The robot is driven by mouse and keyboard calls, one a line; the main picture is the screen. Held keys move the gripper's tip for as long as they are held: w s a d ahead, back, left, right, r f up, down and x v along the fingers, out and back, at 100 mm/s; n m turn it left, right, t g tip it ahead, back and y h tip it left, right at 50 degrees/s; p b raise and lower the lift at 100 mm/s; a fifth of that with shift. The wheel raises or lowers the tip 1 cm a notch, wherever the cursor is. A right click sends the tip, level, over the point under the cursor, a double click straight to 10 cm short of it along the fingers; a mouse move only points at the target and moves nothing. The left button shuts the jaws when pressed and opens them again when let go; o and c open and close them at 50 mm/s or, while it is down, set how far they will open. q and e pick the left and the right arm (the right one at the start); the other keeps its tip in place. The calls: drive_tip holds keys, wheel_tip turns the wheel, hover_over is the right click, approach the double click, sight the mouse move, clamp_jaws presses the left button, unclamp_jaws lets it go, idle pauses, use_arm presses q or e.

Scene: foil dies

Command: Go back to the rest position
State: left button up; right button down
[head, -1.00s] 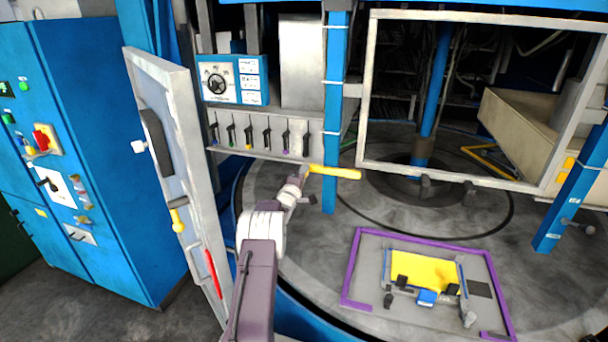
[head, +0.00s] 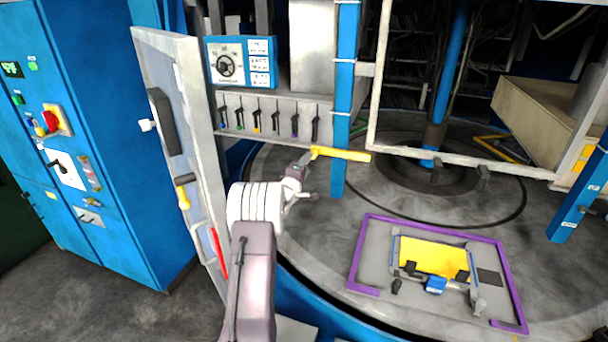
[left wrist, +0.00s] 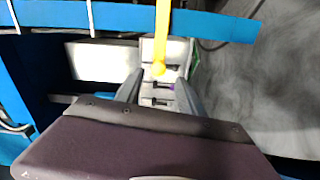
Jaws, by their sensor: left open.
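My left gripper (head: 304,164) is at mid-height in the head view, by the left end of a yellow bar handle (head: 345,154). In the left wrist view its two fingers (left wrist: 160,85) are apart. The yellow bar (left wrist: 162,30) comes in from the top there, and its rounded end appears in line with the gap between the fingers. I cannot tell whether the fingers touch it. Nothing is held. My right gripper is in neither view.
A blue post (head: 340,140) stands behind the handle. An open grey door (head: 190,130) is left of my arm, beside a blue cabinet (head: 90,130). A lever panel (head: 275,118) is behind. A purple frame (head: 430,224) around a yellow sheet (head: 432,257) lies lower right.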

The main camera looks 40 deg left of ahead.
use_arm(q)
drive_tip(key=shift+v, duration=1)
